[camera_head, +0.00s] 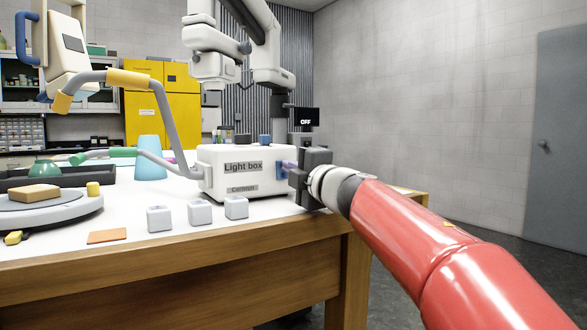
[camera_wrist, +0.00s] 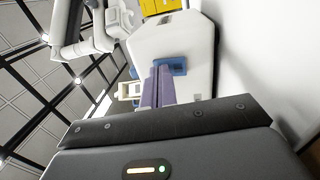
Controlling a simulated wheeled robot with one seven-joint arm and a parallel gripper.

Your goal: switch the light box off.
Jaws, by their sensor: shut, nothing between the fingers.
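The light box (camera_head: 230,168) is a white box labelled "Light box" near the table's right end. In the wrist view the fingertips (camera_wrist: 159,70) reach a blue switch plate (camera_wrist: 180,65) on the white box face (camera_wrist: 200,45). The fingers cover part of the plate. I cannot tell whether they touch it.
Several small white cubes (camera_head: 200,212) stand along the front of the table (camera_head: 150,250). A grey bent lamp arm (camera_head: 168,120) arches over the table to the box's left. A grey round stand (camera_head: 60,212) with a sponge-like block (camera_head: 35,193) is at far left.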

